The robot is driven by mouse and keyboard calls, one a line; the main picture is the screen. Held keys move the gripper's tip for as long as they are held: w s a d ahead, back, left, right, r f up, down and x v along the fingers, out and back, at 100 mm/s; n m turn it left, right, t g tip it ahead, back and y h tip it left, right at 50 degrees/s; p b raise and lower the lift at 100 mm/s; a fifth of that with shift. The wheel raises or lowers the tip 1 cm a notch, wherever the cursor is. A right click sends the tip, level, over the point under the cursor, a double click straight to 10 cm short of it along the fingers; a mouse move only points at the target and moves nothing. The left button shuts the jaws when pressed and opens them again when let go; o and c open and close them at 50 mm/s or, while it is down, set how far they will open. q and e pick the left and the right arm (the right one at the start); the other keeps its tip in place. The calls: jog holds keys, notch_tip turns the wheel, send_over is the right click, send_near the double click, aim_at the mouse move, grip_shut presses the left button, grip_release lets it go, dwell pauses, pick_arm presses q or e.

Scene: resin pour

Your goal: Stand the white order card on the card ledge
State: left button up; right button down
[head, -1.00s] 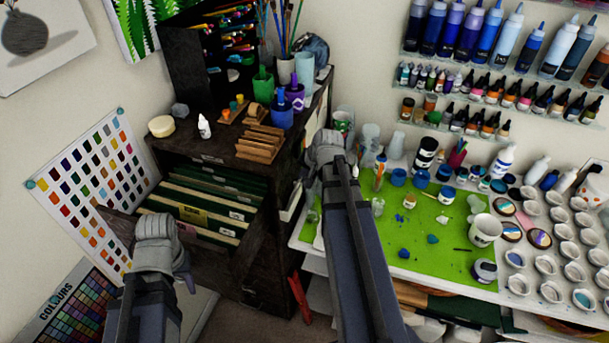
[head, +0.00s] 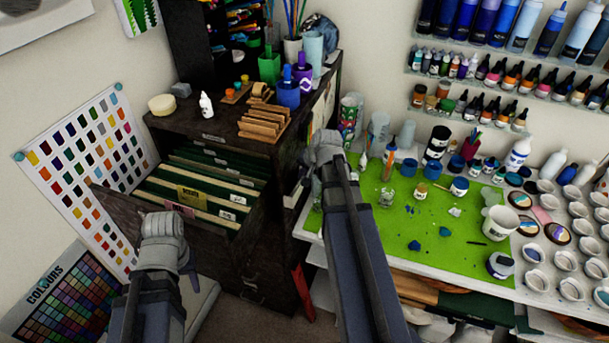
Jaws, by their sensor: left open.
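I cannot make out the white order card for certain. Small white labels show on the folders (head: 200,188) in the open drawer (head: 128,213) of the dark cabinet. A stepped wooden rack (head: 264,124) on the cabinet top may be the card ledge; I cannot tell for certain. My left gripper (head: 188,262) is open at the front left of the drawer, its fingers mostly hidden behind the wrist. My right gripper (head: 318,168) is beside the cabinet's right side, near the green mat; its fingers are hidden by my own arm, so I cannot see what lies between them.
The cabinet top (head: 190,125) also holds a white dropper bottle (head: 206,105), a round cream tub (head: 162,105) and blue and green pots. The green mat (head: 460,225) carries jars and cups. Colour charts (head: 85,165) stand at the left.

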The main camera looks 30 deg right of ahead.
jog(key=shift+f, duration=0.1)
jog(key=c, duration=1)
grip_release()
jog(key=shift+o, duration=0.3)
jog(key=o, duration=0.4)
notch_tip(320, 180, up, 8)
jog(key=p, duration=0.8)
jog(key=shift+w, duration=0.1)
